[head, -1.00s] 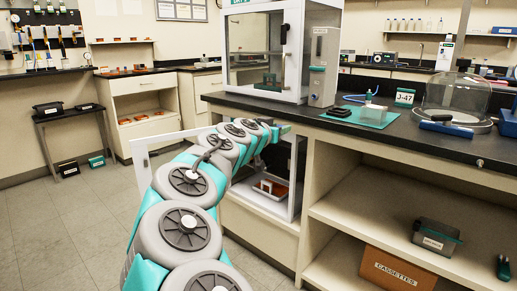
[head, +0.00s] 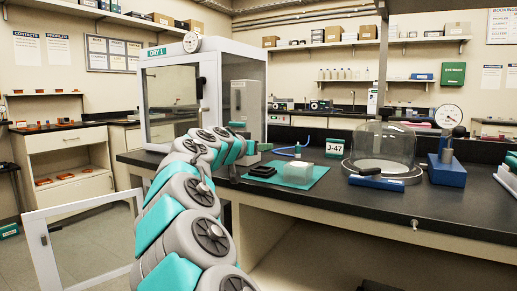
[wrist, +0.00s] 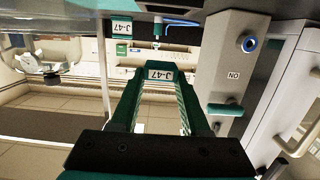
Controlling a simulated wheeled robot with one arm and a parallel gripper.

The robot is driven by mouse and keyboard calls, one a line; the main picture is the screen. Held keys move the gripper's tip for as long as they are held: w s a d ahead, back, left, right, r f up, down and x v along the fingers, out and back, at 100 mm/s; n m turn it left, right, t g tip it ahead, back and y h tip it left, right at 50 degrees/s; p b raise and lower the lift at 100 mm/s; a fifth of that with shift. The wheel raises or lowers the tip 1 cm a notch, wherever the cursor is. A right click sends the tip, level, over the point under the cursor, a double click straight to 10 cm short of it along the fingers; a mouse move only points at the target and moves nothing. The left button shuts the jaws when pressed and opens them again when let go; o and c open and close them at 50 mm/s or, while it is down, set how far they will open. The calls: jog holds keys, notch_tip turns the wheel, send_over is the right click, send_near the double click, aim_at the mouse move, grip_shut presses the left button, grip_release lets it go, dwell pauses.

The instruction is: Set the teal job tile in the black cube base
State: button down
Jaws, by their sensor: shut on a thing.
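My gripper (wrist: 158,80) is shut on the teal job tile (wrist: 160,73), which carries a white J-47 label and spans the fingertips in the wrist view. In the head view my gripper is near the grey pillar, largely hidden by my arm, and the tile cannot be made out there. A flat black square piece, which looks like the black cube base (head: 262,171), lies on the left part of the teal mat (head: 290,183). The held tile is apart from it.
A clear block (head: 298,173) stands on the mat, right of the black piece. A glass dome (head: 383,150) is further right. The grey pillar (wrist: 225,70) and glass cabinet (head: 172,95) are close to my gripper.

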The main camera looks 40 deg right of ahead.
aim_at(260, 172)
jog(key=shift+a+b, duration=0.1)
jog(key=shift+b, duration=0.4)
jog(key=shift+f+b, duration=0.25)
jog(key=shift+b, duration=0.1)
notch_tip(260, 172, down, 4)
jog(key=b, duration=0.4)
jog(key=shift+f, duration=0.2)
jog(key=shift+f+b, duration=0.8)
jog(key=shift+b, duration=0.7)
dwell(0.4)
